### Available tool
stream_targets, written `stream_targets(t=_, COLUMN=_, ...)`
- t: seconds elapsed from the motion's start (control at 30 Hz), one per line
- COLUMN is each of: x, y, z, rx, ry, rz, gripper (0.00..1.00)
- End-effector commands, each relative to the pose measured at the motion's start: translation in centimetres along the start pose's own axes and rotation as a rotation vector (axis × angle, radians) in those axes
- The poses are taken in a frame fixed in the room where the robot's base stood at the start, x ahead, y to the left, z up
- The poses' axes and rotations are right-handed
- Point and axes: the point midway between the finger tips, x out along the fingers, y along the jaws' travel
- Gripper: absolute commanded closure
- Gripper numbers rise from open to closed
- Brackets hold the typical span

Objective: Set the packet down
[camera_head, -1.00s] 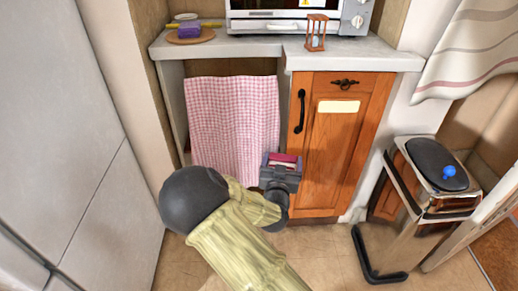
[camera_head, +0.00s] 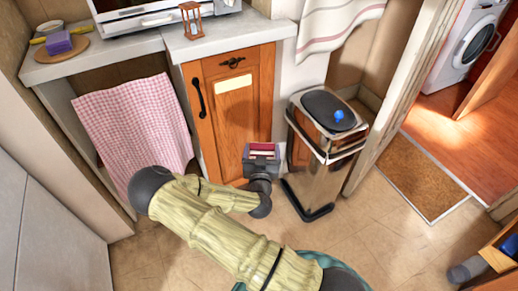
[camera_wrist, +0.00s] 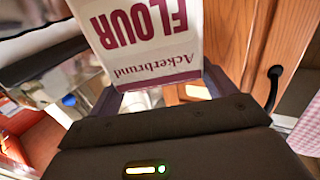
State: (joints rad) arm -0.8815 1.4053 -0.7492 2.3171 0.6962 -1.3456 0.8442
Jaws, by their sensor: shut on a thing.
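The packet is a white flour packet with dark red print (camera_wrist: 148,40), and its label reads upside down in the wrist view. In the head view only its pinkish and white top (camera_head: 263,152) shows between the jaws. My gripper (camera_head: 262,160) is shut on the packet. It holds the packet in front of the wooden cabinet's right side, left of the bin. The packet's underside is hidden in the head view.
A steel pedal bin (camera_head: 318,160) with a blue knob on its lid stands just right of my gripper. The grey counter (camera_head: 215,42) carries an hourglass (camera_head: 190,20), an oven and a board with a purple block (camera_head: 58,43). A doormat (camera_head: 420,175) lies right; tiled floor between is open.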

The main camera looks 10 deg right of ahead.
Motion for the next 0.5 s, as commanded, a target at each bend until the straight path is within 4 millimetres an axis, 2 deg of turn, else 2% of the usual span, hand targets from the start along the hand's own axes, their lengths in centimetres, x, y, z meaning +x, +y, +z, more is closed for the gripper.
stream_targets(t=0.03, x=0.1, y=0.0, z=-1.5, rx=-0.002, ry=0.003, rz=-0.006, gripper=0.88)
stream_targets(t=0.5, x=1.1, y=-0.3, z=-8.2, rx=-0.015, ry=0.0, rz=-0.082, gripper=0.88)
